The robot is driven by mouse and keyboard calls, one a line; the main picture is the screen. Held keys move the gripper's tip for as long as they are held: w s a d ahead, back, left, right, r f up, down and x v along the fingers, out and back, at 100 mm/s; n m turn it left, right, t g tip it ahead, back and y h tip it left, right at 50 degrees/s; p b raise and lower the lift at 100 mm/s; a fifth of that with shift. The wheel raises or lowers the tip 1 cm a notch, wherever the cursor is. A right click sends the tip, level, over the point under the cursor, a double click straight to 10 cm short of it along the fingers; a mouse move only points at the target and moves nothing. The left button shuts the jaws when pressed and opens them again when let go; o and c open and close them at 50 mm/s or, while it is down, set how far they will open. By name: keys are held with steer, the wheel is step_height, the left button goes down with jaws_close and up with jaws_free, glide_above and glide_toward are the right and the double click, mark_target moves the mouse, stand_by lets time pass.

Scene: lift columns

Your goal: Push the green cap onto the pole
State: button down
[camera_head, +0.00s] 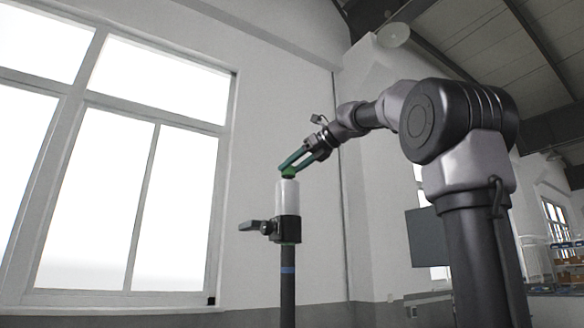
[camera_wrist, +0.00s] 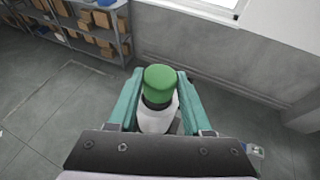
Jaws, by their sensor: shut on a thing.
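The green cap (camera_wrist: 160,80) is between the two teal fingers of my gripper (camera_wrist: 160,90) in the wrist view. In the head view the cap (camera_head: 289,172) shows as a small green piece at the fingertips, right at the top of the pole. The pole (camera_head: 288,282) stands upright, with a white upper section (camera_head: 287,198) and a black clamp (camera_head: 287,229) below it. My gripper (camera_head: 289,167) is shut on the cap and reaches down to it from the upper right. Whether the cap is seated or just resting on the pole top, I cannot tell.
A lever handle (camera_head: 252,226) sticks out to the left of the clamp. Large windows (camera_head: 150,150) and a pale wall stand behind. In the wrist view, shelves with boxes (camera_wrist: 95,25) stand at the upper left, and the grey floor (camera_wrist: 50,110) around the pole is clear.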

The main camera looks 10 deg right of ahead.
steer(key=shift+f, duration=0.1)
steer(key=shift+f, duration=0.25)
steer(key=shift+f, duration=0.8)
stand_by(1.6)
steer(key=shift+c, duration=1.3)
jaws_free()
steer(key=shift+r, duration=0.1)
steer(key=shift+o, duration=0.4)
steer(key=shift+o, duration=0.9)
steer(key=shift+r, duration=0.25)
